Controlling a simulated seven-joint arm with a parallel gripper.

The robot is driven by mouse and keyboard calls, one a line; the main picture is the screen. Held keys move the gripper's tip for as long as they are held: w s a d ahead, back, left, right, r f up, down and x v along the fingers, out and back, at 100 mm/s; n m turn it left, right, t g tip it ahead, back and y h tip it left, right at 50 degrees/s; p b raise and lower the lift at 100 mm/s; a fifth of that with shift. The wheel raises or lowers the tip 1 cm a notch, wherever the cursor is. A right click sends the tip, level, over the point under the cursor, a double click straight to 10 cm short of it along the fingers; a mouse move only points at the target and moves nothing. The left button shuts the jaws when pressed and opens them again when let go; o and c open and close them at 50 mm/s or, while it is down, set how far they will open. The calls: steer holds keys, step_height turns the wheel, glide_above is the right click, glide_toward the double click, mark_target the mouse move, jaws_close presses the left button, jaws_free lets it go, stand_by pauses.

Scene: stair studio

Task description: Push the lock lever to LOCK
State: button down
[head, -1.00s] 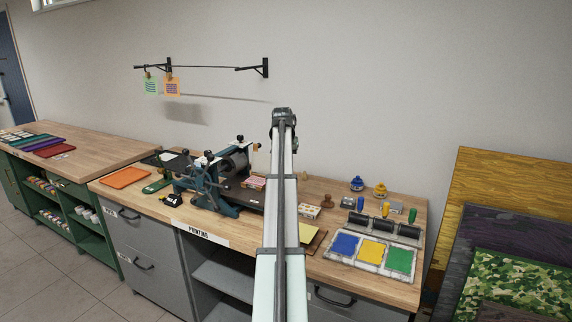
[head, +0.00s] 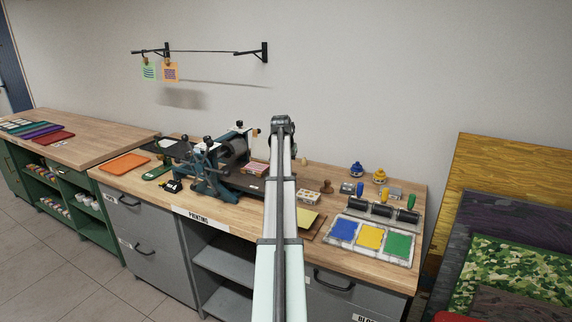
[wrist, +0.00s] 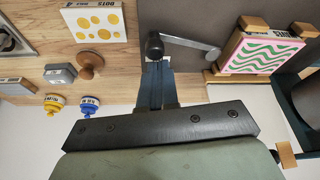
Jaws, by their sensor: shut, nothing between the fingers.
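The lock lever (wrist: 185,46) is a grey bar with a black round knob (wrist: 154,46) at its left end, seen in the wrist view over a dark grey plate. My gripper (wrist: 157,66) is shut and empty, its dark blue fingers together. The fingertips are right beside the knob; I cannot tell whether they touch it. In the head view, the printing press (head: 206,168) stands on the wooden bench. There my arm hides the press's right end, and I cannot make out the lever or gripper. No LOCK marking is readable.
In the wrist view, a yellow-dotted box (wrist: 97,22), a wooden stamp (wrist: 89,64) and ink bottles (wrist: 87,113) lie left of the fingers. A pink-and-green wavy print block (wrist: 262,55) is close on the right. Rollers (head: 381,209) and an ink tray (head: 345,245) occupy the bench's right side.

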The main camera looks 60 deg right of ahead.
steer(key=shift+a, duration=0.1)
stand_by(0.3)
steer(key=shift+w+a+m+g, duration=0.15)
steer(key=shift+a+m+g, duration=0.25)
steer(key=shift+a+m, duration=0.5)
steer(key=m, duration=0.1)
steer(key=a+m+g, duration=0.1)
steer(key=m, duration=0.1)
steer(key=shift+w+a, duration=0.15)
steer(key=shift+w, duration=0.2)
steer(key=w+a+m, duration=0.1)
steer(key=m, duration=0.1)
steer(key=a+m+g, duration=0.1)
steer(key=m, duration=0.1)
steer(key=shift+w+a, duration=0.1)
steer(key=shift+w, duration=0.3)
steer(key=shift+w+a+m, duration=0.2)
steer(key=shift+m, duration=0.2)
steer(key=shift+w+a, duration=0.3)
steer(key=shift+w, duration=0.15)
steer(key=shift+w+a, duration=0.2)
steer(key=shift+w, duration=0.4)
steer(key=shift+w+a, duration=0.2)
steer(key=shift+w, duration=0.55)
